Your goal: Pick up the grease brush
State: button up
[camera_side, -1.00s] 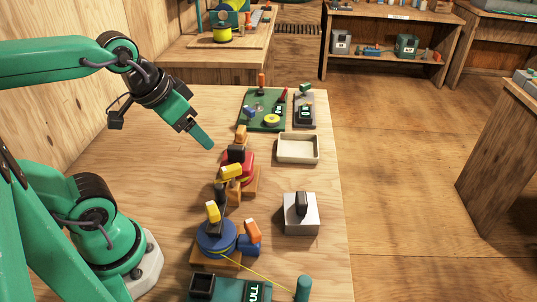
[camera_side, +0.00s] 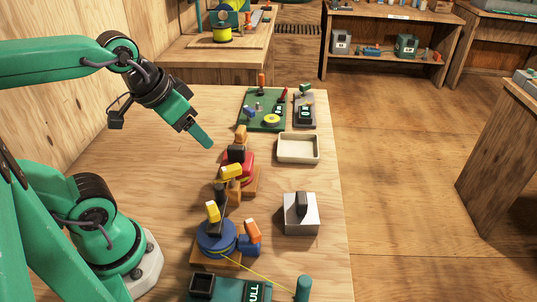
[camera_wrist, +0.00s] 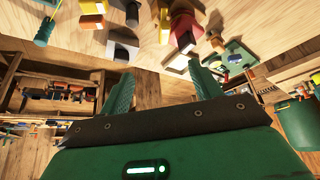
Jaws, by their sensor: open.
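My gripper (camera_side: 207,141) hangs above the left part of the bench, angled down to the right, with nothing in it. In the wrist view its two green fingers (camera_wrist: 160,70) stand wide apart. I cannot pick out the grease brush for certain. Small tools lie on a green mat (camera_side: 252,123) at the bench's far end, among them a red-handled one (camera_side: 283,96) and an orange-topped one (camera_side: 261,80). They are too small to tell apart. The mat (camera_wrist: 242,70) also shows at the right of the wrist view. My gripper is well apart from these tools.
A red reel (camera_side: 239,165) and a blue reel (camera_side: 213,238) stand on wooden blocks nearer the front. An empty cream tray (camera_side: 298,161) and a grey block with a dark handle (camera_side: 300,222) sit toward the bench's right edge. The bench's left side is clear.

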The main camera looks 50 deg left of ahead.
jog(key=n+g, duration=0.5)
jog(key=n, duration=0.3)
send_over(241, 129)
jog(key=f, duration=1.5)
jog(key=shift+s+d+f, duration=0.15)
jog(key=shift+d+f, duration=0.05)
jog(key=shift+a+f+g, duration=0.3)
jog(key=shift+f, duration=1.45)
